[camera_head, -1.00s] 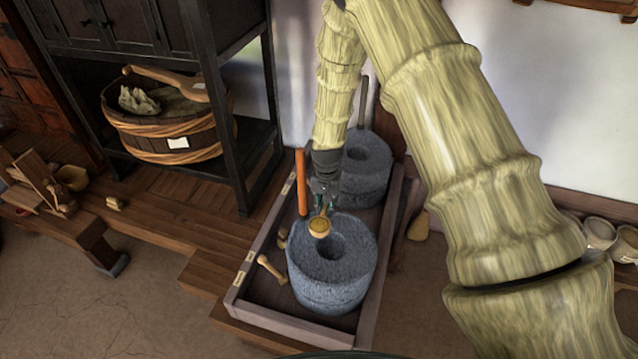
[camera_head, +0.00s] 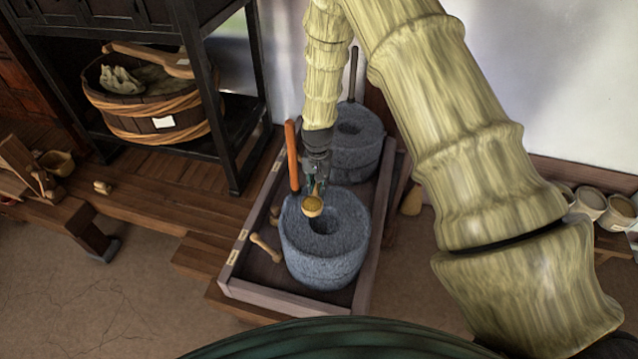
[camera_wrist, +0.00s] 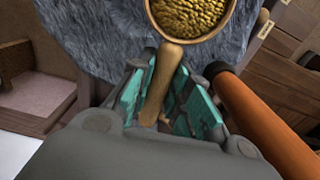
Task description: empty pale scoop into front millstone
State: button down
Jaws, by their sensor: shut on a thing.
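My gripper (camera_head: 315,187) is shut on the handle of the pale scoop (camera_head: 312,206). The scoop is over the front millstone (camera_head: 335,254), just behind and left of its dark central hole. In the wrist view the scoop's handle (camera_wrist: 161,82) lies between the teal finger pads, and its bowl, full of yellow grain, is upright at the top. The front millstone (camera_wrist: 90,35) fills the background there. The front millstone is a grey stone drum in a wooden tray (camera_head: 285,304). I cannot tell whether the scoop touches the stone.
A second grey millstone (camera_head: 355,138) stands behind, partly hidden by my arm. An orange upright handle (camera_head: 292,156) rises close left of my gripper. A small wooden peg (camera_head: 266,248) lies in the tray. A banded wooden tub (camera_head: 150,110) sits on the dark shelf at left.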

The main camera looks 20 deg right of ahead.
jog(key=shift+f+b, duration=0.9)
jog(key=shift+f, duration=0.75)
jog(key=shift+d+r+t+y+b, duration=0.15)
jog(key=shift+t+y+b, duration=0.2)
jog(key=shift+y, duration=0.25)
jog(key=shift+r, duration=0.15)
jog(key=shift+s+h+p, duration=0.1)
jog(key=shift+h+p, duration=0.2)
jog(key=shift+p, duration=0.05)
jog(key=shift+a+h, duration=0.2)
jog(key=shift+h, duration=0.1)
jog(key=shift+d, duration=0.1)
jog(key=shift+y, duration=0.9)
